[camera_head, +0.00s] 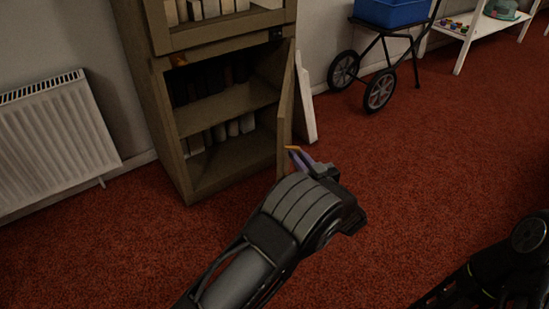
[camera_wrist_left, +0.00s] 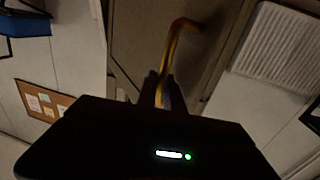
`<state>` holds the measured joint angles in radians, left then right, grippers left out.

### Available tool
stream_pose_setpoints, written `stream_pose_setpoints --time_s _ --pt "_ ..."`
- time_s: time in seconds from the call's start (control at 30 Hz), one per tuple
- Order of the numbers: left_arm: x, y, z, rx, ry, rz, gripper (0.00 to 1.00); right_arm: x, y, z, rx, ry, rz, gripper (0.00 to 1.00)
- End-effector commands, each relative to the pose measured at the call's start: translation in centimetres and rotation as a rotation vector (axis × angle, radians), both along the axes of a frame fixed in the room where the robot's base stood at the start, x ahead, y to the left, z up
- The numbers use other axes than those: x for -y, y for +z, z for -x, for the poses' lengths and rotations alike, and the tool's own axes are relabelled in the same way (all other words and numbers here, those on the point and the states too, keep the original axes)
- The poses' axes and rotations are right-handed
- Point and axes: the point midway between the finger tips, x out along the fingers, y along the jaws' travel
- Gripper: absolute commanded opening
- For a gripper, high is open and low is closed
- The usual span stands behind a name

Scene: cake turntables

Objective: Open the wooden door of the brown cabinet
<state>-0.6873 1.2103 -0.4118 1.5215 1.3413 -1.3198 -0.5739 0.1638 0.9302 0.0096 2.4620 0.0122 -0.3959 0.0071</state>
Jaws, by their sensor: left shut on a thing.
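The brown cabinet (camera_head: 185,160) stands against the wall in the head view. Its lower wooden door (camera_head: 286,100) stands swung outward on the right side, seen nearly edge-on, and the shelves behind it are exposed. My left gripper (camera_head: 298,157) is at the door's outer edge. In the left wrist view its fingers (camera_wrist_left: 157,92) are shut on the bent golden door handle (camera_wrist_left: 172,50), in front of the brown door panel (camera_wrist_left: 135,35). My right arm shows at the lower right of the head view, but I cannot make out its gripper.
Books (camera_head: 215,135) stand on the cabinet shelves. A white radiator (camera_head: 55,140) is to the left. A white panel (camera_head: 305,100) leans behind the door. A wheeled cart (camera_head: 379,88) with a blue bin (camera_head: 390,12) stands at the back. Red carpet to the right is clear.

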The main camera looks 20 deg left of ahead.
Motion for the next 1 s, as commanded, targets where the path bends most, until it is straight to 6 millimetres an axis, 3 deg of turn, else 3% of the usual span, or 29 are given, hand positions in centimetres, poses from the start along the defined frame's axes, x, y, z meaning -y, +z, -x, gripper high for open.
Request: stream_pose_setpoints --time_s 0.1,0.3,0.77,0.8,1.0 --pt "1.8 -0.2 -0.6 0.004 0.037 0.002 0.0 0.0 -0.8 -0.1 0.001 -0.001 -0.001 0.36" --pt "3.4 -0.1 -1.2 0.003 0.074 0.0 0.0 0.1 -1.1 -0.2 0.002 -0.001 -0.002 0.36" --pt "3.8 0.2 -1.4 0.004 0.087 -0.001 0.0 0.1 -1.2 -0.2 0.001 -0.002 -0.003 0.36" --pt "3.8 0.2 -1.4 0.004 0.087 -0.001 0.12 0.1 -1.2 -0.2 0.001 -0.002 -0.003 0.36" --pt "3.8 0.1 -1.3 0.003 0.086 -0.001 0.29 0.1 -1.2 -0.2 0.001 -0.002 -0.003 0.36"
